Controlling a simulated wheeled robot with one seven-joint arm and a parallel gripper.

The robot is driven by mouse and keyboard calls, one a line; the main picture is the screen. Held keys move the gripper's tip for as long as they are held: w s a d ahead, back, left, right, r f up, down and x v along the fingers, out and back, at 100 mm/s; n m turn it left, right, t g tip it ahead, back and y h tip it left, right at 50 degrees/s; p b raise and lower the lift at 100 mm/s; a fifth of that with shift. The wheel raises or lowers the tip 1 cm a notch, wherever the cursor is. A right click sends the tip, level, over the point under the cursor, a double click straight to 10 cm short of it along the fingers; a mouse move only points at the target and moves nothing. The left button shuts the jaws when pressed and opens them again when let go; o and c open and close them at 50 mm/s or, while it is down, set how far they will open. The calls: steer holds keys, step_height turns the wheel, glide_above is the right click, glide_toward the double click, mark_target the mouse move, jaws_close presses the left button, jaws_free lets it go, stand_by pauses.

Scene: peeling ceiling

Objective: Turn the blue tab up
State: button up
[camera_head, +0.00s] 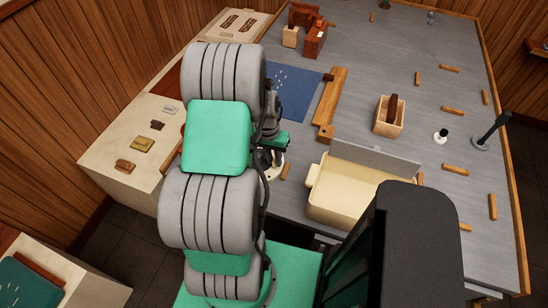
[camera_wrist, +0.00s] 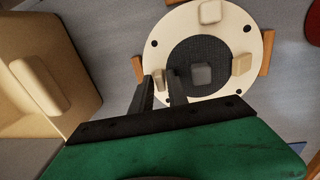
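In the wrist view a round cream disc (camera_wrist: 185,30) with dark dots on its rim and a dark textured centre lies on the grey table. It bears a top pale tab (camera_wrist: 210,12), a right tan tab (camera_wrist: 242,64), a greyish centre tab (camera_wrist: 201,73) and a small beige tab (camera_wrist: 158,80). None looks clearly blue to me. My gripper (camera_wrist: 160,82) is over the disc's left side, its dark fingers apart with the small beige tab between them in the picture. I cannot tell whether they touch it. In the head view the disc (camera_head: 274,166) is partly hidden by my arm.
A cream bin (camera_head: 348,205) stands right of the disc in the head view. Wooden sticks flank the disc, one at its right (camera_wrist: 267,52). A blue mat (camera_head: 296,92), wooden rail (camera_head: 331,100) and wooden box (camera_head: 389,124) lie further back. The right-hand table has several scattered wooden blocks.

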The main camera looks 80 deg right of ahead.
jaws_close()
steer(key=shift+s+t+b, duration=0.3)
steer(key=shift+t, duration=0.5)
steer(key=shift+w+r, duration=0.1)
steer(key=shift+o, duration=0.2)
jaws_free()
